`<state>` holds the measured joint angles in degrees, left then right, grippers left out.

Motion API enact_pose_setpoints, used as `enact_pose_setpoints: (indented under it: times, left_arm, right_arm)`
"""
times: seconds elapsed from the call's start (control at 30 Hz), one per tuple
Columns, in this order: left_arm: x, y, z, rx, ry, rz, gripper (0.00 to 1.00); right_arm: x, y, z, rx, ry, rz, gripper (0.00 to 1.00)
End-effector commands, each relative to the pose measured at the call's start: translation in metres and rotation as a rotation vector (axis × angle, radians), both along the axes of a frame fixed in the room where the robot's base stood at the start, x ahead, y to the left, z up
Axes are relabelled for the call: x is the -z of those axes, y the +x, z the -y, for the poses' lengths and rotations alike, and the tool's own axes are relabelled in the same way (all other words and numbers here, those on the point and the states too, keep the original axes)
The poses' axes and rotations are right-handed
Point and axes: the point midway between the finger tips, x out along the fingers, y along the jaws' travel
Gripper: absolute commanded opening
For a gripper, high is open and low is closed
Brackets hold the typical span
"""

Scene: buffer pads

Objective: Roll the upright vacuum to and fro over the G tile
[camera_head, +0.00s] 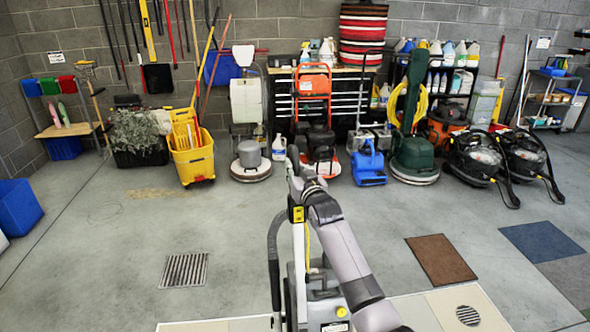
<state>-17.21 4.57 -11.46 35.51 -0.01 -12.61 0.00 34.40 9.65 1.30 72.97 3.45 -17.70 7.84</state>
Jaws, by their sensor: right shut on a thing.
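The upright vacuum (325,306) stands at the bottom centre, with a grey body, a pale upright pole and a black curved handle tube on its left. My right arm reaches in from the bottom right. My right gripper (294,166) is shut at the top of the vacuum's pole; the arm hides much of the grip. The lower part of the vacuum is cut off by the frame edge. No letter G can be read on any floor tile. My left gripper is not in view.
A floor grate (185,270) lies left. A brown mat (440,260) and a dark blue mat (541,241) lie right. A yellow mop bucket (192,160), floor machines and a blue blower (369,165) line the back wall. The middle floor is clear.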

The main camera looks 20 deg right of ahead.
Motion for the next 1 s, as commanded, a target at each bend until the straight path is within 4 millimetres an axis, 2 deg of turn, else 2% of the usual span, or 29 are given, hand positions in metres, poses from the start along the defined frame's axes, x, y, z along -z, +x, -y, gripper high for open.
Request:
enact_pose_setpoints:
  times: [0.03,0.07,0.37,0.77,0.87,1.0]
  left_arm:
    - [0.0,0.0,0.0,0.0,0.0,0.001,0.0]
    - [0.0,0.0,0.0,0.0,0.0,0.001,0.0]
    - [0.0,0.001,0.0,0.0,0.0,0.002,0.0]
    - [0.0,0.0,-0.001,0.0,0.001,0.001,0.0]
    - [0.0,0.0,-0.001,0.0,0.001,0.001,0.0]
    - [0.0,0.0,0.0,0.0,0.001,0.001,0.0]
  right_arm:
    - [0.009,-0.001,-0.002,-0.003,0.005,-0.015,0.0]
    - [0.009,-0.001,-0.002,-0.003,0.005,-0.015,0.21]
    - [0.004,0.0,-0.001,-0.001,0.002,-0.007,0.41]
    - [0.003,-0.005,-0.001,0.0,0.0,-0.004,0.41]
    - [0.003,-0.015,-0.002,0.0,0.0,-0.003,0.41]
    - [0.004,-0.039,-0.004,-0.001,0.0,-0.004,0.41]
